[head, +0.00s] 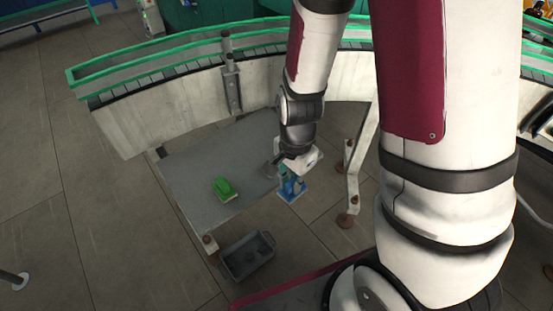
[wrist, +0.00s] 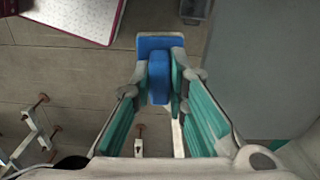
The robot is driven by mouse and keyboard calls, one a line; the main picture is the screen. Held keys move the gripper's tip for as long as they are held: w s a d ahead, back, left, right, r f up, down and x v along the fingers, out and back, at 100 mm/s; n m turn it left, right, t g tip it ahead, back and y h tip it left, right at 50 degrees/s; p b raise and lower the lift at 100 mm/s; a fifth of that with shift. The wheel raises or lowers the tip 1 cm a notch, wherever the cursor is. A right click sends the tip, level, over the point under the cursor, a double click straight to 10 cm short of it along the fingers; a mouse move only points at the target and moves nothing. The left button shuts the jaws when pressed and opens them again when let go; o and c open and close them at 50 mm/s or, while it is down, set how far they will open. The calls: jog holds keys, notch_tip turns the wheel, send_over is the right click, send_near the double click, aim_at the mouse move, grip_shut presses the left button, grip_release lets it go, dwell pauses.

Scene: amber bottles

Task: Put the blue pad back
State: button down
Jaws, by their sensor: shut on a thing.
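The blue pad (wrist: 152,41) is a flat block with a raised grip along its middle. My gripper (wrist: 159,78) is shut on that grip in the wrist view, with one finger on each side. In the head view my gripper (head: 291,170) points down just past the right edge of the grey table (head: 180,168). The blue pad (head: 292,190) hangs below it, off the table and over the floor. The fingertips are small and partly hidden in the head view.
A green pad (head: 224,189) lies on the table near its front edge. A grey open bin (head: 262,262) stands on the floor in front. A pale metal frame (head: 359,170) with rust-brown feet stands right of my gripper. A curved wall (head: 180,104) closes the back.

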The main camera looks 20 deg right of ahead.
jog(key=shift+s+r+m, duration=0.1)
jog(key=shift+s+m, duration=0.2)
jog(key=shift+w, duration=0.2)
jog(key=w, duration=0.5)
jog(key=w+f, duration=0.1)
jog(key=w, duration=0.4)
jog(key=w+d, duration=0.1)
jog(key=w, duration=0.4)
jog(key=shift+f, duration=0.25)
jog(key=shift+w+f, duration=0.1)
jog(key=shift+f, duration=1.7)
jog(key=shift+f, duration=0.1)
jog(key=c, duration=1.8)
grip_release()
jog(key=shift+c, duration=0.2)
jog(key=shift+o, duration=1.4)
